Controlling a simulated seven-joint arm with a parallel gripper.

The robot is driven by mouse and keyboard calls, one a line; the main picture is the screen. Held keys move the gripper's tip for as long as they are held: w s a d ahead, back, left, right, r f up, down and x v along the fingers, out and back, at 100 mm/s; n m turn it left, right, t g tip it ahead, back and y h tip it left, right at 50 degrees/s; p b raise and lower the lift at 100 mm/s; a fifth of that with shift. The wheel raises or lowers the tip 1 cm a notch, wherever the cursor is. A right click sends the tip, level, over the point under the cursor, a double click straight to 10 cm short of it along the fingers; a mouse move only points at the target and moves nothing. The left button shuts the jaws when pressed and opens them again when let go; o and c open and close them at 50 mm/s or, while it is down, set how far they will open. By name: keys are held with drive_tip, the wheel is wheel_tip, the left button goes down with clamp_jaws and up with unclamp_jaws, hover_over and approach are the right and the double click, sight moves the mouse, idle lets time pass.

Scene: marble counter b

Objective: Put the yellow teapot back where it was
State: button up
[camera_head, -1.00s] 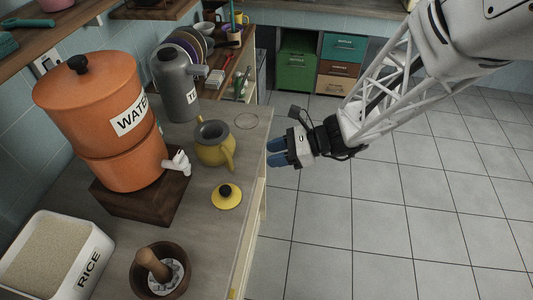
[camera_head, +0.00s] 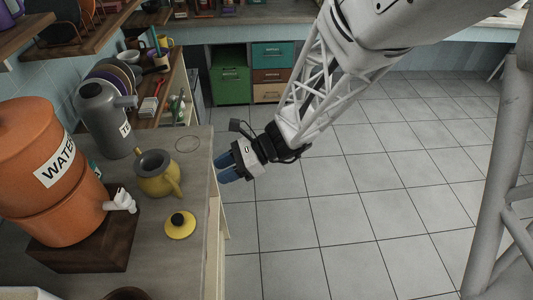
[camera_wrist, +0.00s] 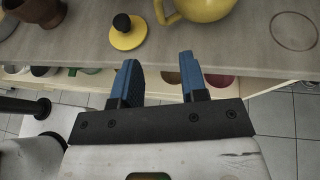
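The yellow teapot (camera_head: 157,177) stands upright on the counter with its top open and grey inside. Its yellow lid (camera_head: 180,226) with a black knob lies on the counter in front of it. A thin ring mark (camera_head: 187,145) shows on the counter behind and right of the teapot. My gripper (camera_head: 226,168) is beside the counter's right edge, right of the teapot and apart from it. In the wrist view my gripper (camera_wrist: 160,82) has its two blue fingers spread with nothing between them. The teapot's lower part (camera_wrist: 205,8), the lid (camera_wrist: 128,32) and the ring (camera_wrist: 294,31) show beyond the fingers.
An orange water dispenser (camera_head: 45,180) stands on a dark wooden block (camera_head: 85,250) left of the teapot. A grey tea canister (camera_head: 105,120) is behind it. The counter edge is close to my fingers; open tiled floor (camera_head: 370,200) lies to the right.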

drive_tip(key=s+d+r+n+t+h, duration=0.1)
drive_tip(key=s+d+r+n+h, duration=0.3)
drive_tip(key=d, duration=0.4)
drive_tip(key=s+d+r+n+t+h, duration=0.2)
drive_tip(key=s+d+r+n+h, duration=0.3)
drive_tip(key=d, duration=0.3)
drive_tip(key=s+d+r+n+t+h, duration=0.2)
drive_tip(key=s+d+r+n+h, duration=0.2)
drive_tip(key=d+r+n, duration=0.2)
drive_tip(key=shift+s+d+r+n, duration=0.3)
drive_tip(key=shift+d+r, duration=0.1)
drive_tip(key=shift+d, duration=0.8)
